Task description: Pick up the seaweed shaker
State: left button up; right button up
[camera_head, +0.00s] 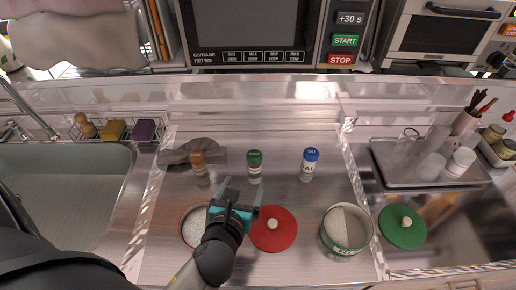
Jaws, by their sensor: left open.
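Three small shakers stand upright in a row on the metal counter. One has a brown cap (198,165), one a green cap (254,166), and one a blue cap (309,164). The blue one seems to be marked as salt; the other labels are too small to read, so I cannot confirm which is seaweed. My left gripper (243,192) is open and empty, its fingers pointing towards the back, just in front of the green-capped shaker and apart from it. My right gripper is not in view.
A red lid (274,238) and a partly hidden round container (192,232) lie beside my left gripper. A pot with white contents (347,229) and a green lid (403,230) are at right. A grey cloth (180,154) touches the brown-capped shaker's area. The sink (60,185) is left.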

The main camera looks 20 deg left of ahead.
aim_at(253, 161)
pick_arm(q)
jog(key=b+x, duration=0.1)
jog(key=x, duration=0.7)
jog(key=shift+w+f+b, duration=0.15)
jog(key=shift+w+b, duration=0.05)
jog(key=shift+b, duration=0.2)
jog(key=shift+x, duration=0.75)
jog(key=b+x, duration=0.1)
jog(key=x, duration=0.3)
jog(key=shift+a+b, duration=0.2)
jog(key=shift+b, duration=0.2)
jog(key=shift+w+a+f, duration=0.1)
jog(key=shift+w, duration=0.35)
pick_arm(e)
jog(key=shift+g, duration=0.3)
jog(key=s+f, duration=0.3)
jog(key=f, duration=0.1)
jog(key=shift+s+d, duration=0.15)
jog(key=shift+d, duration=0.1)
pick_arm(q)
jog(key=shift+c, duration=0.3)
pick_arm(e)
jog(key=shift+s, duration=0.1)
pick_arm(q)
grip_shut()
